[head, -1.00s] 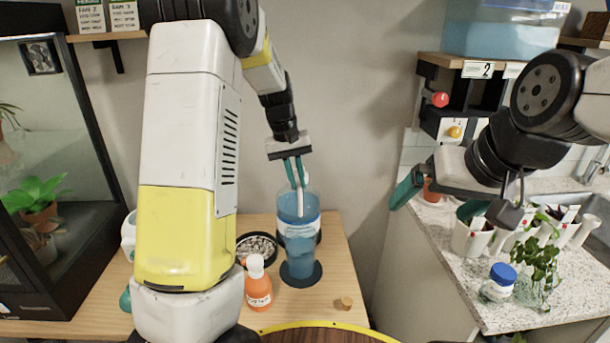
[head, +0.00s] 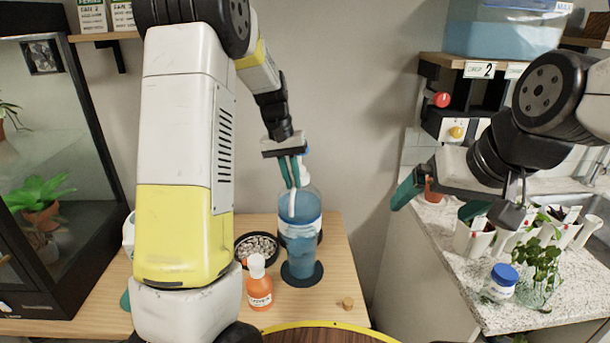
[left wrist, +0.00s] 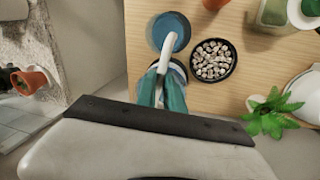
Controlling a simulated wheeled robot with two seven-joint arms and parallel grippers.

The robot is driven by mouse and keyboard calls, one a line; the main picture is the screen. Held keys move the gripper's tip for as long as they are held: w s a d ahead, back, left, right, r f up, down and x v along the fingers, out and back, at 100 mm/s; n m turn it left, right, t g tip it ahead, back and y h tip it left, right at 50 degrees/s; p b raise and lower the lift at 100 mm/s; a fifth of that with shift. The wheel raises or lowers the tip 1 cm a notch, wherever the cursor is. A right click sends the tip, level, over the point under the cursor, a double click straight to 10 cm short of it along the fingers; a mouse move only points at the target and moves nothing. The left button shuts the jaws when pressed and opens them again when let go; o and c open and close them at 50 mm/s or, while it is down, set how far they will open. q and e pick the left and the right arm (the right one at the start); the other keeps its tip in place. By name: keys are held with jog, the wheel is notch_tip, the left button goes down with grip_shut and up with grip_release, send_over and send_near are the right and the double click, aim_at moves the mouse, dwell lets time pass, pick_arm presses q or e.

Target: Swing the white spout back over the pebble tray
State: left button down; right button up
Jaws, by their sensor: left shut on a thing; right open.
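The white spout (head: 292,206) hangs down from my left gripper (head: 294,172) in front of the blue dispenser. My left gripper is shut on the spout; its teal fingers also show in the left wrist view (left wrist: 162,92). In that view the spout (left wrist: 167,48) curves out over a round blue vessel (left wrist: 176,20), not over the pebbles. The pebble tray (head: 241,262), black-rimmed with pale pebbles, lies left of the dispenser; it also shows in the left wrist view (left wrist: 234,62). My right gripper (head: 455,195) is open and empty by the counter.
An orange bottle (head: 259,288) with a white cap stands in front of the tray. A cork (head: 347,303) lies near the table's front right. A glass plant case (head: 70,180) stands at the left. Planters (head: 475,236) and a blue-lidded jar (head: 500,282) are on the right counter.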

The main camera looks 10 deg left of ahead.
pick_arm(q)
jog(key=w+a+m+g, duration=0.1)
jog(key=w+a+m, duration=0.2)
jog(key=a+m, duration=0.4)
jog(key=shift+w+m+g+y, duration=0.3)
jog(key=shift+w+m+y, duration=0.1)
jog(key=shift+m, duration=1.2)
jog(key=shift+a+r, duration=0.1)
jog(key=shift+a, duration=0.05)
jog(key=c, duration=1.5)
grip_release()
jog(key=shift+o, duration=0.2)
notch_tip(320, 180, up, 8)
jog(key=w+a, duration=0.1)
jog(key=shift+f, duration=0.2)
